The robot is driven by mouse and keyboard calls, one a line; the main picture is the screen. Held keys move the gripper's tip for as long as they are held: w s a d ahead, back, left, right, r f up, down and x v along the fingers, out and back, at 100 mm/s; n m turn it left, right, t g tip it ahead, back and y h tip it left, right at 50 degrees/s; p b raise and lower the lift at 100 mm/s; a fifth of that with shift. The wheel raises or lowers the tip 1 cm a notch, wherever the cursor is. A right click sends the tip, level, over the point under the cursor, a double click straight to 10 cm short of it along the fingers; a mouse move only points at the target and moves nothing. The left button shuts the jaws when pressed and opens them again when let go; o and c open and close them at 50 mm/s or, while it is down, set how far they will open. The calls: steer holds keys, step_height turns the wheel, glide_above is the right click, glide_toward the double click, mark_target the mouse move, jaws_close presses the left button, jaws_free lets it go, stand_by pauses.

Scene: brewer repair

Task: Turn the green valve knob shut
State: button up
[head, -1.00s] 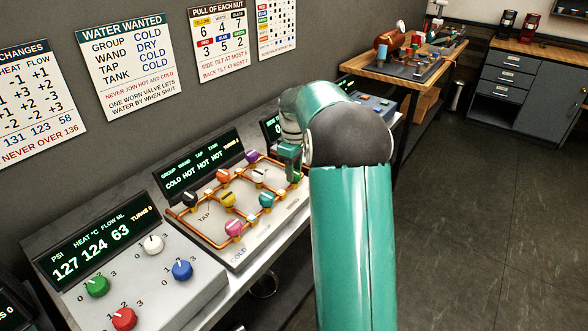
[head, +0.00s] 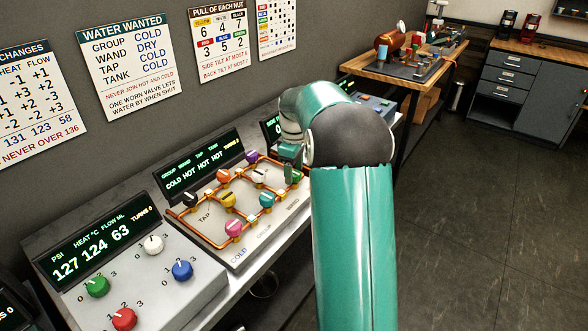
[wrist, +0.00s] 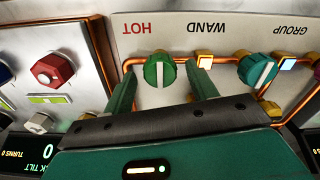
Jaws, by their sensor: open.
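The green valve knob (wrist: 160,70) shows in the wrist view below the upside-down word HOT, with its white pointer line running up and down the picture. My gripper (wrist: 158,75) is open. One finger is on each side of the knob, with a visible gap at both sides. I cannot tell how deep the fingers reach along it. In the head view my gripper (head: 290,165) is at the right end of the valve panel (head: 207,220), partly behind my arm, and the green knob cannot be made out clearly there.
A teal knob (wrist: 257,72) sits right of the green one in the wrist view, joined by copper pipe. A red knob (wrist: 52,70) is on the neighbouring panel at left. The water display (head: 199,166) reads COLD HOT HOT HOT. The brewer panel (head: 160,275) stands at near left.

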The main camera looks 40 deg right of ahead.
mark_target(294, 172)
step_height(294, 172, up, 14)
stand_by(0.6)
steer(key=shift+f, duration=0.1)
